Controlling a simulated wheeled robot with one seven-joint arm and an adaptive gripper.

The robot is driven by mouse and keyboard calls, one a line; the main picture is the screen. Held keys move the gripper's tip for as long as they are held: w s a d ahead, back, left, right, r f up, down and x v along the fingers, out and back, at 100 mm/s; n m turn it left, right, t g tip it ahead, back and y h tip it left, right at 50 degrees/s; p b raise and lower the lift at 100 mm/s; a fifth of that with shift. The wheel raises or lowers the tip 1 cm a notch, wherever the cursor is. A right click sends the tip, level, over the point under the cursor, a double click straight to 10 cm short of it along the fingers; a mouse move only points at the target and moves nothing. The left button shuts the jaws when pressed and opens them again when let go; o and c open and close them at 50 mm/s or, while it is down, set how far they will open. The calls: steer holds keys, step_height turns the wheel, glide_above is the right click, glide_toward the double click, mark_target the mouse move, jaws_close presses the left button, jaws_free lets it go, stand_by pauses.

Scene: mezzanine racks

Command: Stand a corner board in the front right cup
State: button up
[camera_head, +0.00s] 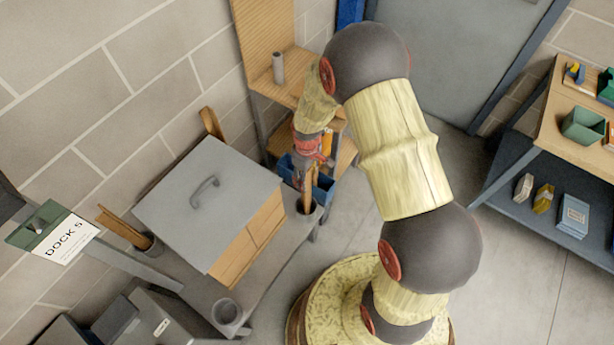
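A brown corner board (307,192) is upright, its lower end at the dark cup (311,213) on the right corner of the grey stand. I cannot tell whether it rests on the cup's bottom. My gripper (306,172) is at the board's upper part, pointing down; its fingers are too small to tell open from shut. The near cup (229,313) looks empty. The left cup (153,245) has corner boards (123,227) leaning in it. Another board (211,123) stands behind the grey-lidded box, its base hidden.
The grey lid (208,203) with a handle covers a wooden box between the cups. A blue bin (323,190) is close behind my gripper. A wooden shelf unit (268,50) stands at the back. A workbench (565,135) stands at right. Floor between is clear.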

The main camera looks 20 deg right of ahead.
step_height(320, 180, up, 12)
stand_by(0.7)
stand_by(0.6)
steer(key=shift+s+m, duration=0.2)
steer(key=shift+m, duration=0.3)
steer(key=s+r+m+t, duration=0.2)
steer(key=s+r+m, duration=0.1)
steer(key=s+r, duration=0.7)
steer(key=s+r+m+t, duration=0.3)
steer(key=s+r, duration=0.7)
steer(key=r, duration=0.8)
steer(key=shift+s+r+t, duration=0.2)
steer(key=shift+s+t, duration=0.1)
